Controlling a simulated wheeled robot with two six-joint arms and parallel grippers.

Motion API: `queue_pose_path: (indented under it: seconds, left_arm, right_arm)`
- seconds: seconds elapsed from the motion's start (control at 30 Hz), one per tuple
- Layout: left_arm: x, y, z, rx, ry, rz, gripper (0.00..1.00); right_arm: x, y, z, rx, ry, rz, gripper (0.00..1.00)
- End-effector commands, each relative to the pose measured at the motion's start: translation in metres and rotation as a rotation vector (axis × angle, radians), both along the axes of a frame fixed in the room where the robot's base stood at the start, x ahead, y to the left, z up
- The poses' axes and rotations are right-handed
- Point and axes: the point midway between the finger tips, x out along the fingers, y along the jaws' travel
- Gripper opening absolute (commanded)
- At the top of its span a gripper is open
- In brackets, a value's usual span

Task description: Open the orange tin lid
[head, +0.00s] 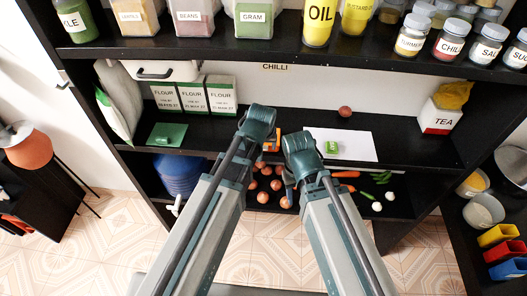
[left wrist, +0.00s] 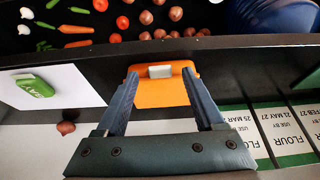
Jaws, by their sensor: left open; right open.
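An orange tin with a grey handle on its lid (left wrist: 162,90) lies ahead of my left gripper (left wrist: 160,95) in the left wrist view. Its two fingers are spread, one on either side of the orange top; I cannot tell whether they touch it. In the head view only a small part of the orange tin (head: 270,146) shows, mostly hidden behind my left gripper (head: 266,142). The lid looks closed. My right gripper (head: 290,188) is to the right of the left one, apart from the tin, its fingers mostly hidden by its arm.
Flour boxes (head: 221,95) stand left on the middle shelf. A white sheet (head: 345,143) with a green packet (head: 332,147) lies right of the tin. A tea box (head: 437,117) stands farther right. Vegetables lie on the shelf below. The upper shelf (head: 385,62) holds jars overhead.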

Motion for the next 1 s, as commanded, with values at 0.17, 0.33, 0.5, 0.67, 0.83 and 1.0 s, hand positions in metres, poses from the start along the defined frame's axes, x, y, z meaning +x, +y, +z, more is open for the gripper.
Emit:
queue_pose_path:
  seconds: [0.17,0.33,0.5,0.67,0.83,1.0]
  left_arm:
    - [0.0019,0.0001,-0.0042,0.0,0.0,0.0,0.7]
    - [0.0017,0.0002,-0.0035,0.0,0.0,0.0,0.68]
    - [0.0017,0.0002,-0.0035,0.0,0.0,0.0,0.38]
    - [0.0017,0.0002,-0.0035,0.0,0.0,0.0,0.09]
    - [0.0017,0.0002,-0.0035,0.0,0.0,0.001,0.0]
    - [0.0016,0.0002,-0.0036,0.0,0.0,0.0,0.0]
  right_arm:
    - [0.0,0.0,-0.0041,0.0,0.0,0.001,0.5]
    - [0.0,0.0001,-0.0035,0.0,0.0,0.001,0.5]
    - [0.0,0.0,-0.0035,0.0,0.0,0.001,0.5]
    - [0.0,0.0,-0.0035,0.0,0.0,0.001,0.5]
    - [0.0,0.0,-0.0035,0.0,0.0,0.001,0.5]
    - [0.0,0.0,-0.0036,0.0,0.0,0.001,0.5]
